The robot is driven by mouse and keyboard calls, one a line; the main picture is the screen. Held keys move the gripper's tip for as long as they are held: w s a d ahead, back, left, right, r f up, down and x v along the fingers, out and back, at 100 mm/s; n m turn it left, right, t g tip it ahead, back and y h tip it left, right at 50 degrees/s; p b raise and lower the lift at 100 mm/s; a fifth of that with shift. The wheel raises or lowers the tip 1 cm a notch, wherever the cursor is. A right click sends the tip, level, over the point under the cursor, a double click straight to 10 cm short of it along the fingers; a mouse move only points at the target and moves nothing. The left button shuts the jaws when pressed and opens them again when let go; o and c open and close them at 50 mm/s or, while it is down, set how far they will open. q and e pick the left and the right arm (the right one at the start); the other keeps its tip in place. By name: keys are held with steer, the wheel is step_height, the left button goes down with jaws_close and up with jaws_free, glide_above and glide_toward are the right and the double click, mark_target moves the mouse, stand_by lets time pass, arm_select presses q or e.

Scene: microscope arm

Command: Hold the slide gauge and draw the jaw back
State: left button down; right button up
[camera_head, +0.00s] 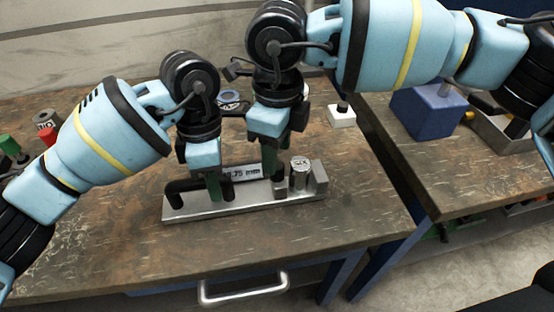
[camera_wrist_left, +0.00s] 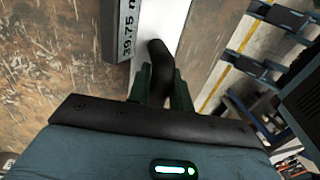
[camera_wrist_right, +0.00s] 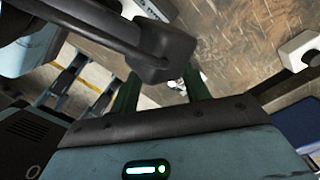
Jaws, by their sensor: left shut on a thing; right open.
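The slide gauge is a long metal bar (camera_head: 235,207) lying on the bench, with a bent black handle at its left end and a display reading about 39.75 mm. The display also shows in the left wrist view (camera_wrist_left: 127,25). My left gripper (camera_head: 215,195) is shut on the black handle (camera_wrist_left: 160,65). The small grey sliding jaw (camera_head: 280,188) stands beside a shiny metal cylinder (camera_head: 300,175), left of the fixed end block (camera_head: 319,178). My right gripper (camera_head: 275,163) is open just above the jaw; its fingers partly hide it. In the right wrist view a dark part hides much of the gauge.
A white block (camera_head: 341,117) stands near the bench's back right. A blue box (camera_head: 428,108) sits on the neighbouring bench. Red and green items stand at the far left. The front of the bench is clear.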

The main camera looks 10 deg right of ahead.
mark_target(277, 177)
steer(key=shift+f, duration=1.85)
steer(key=shift+c, duration=0.4)
jaws_close()
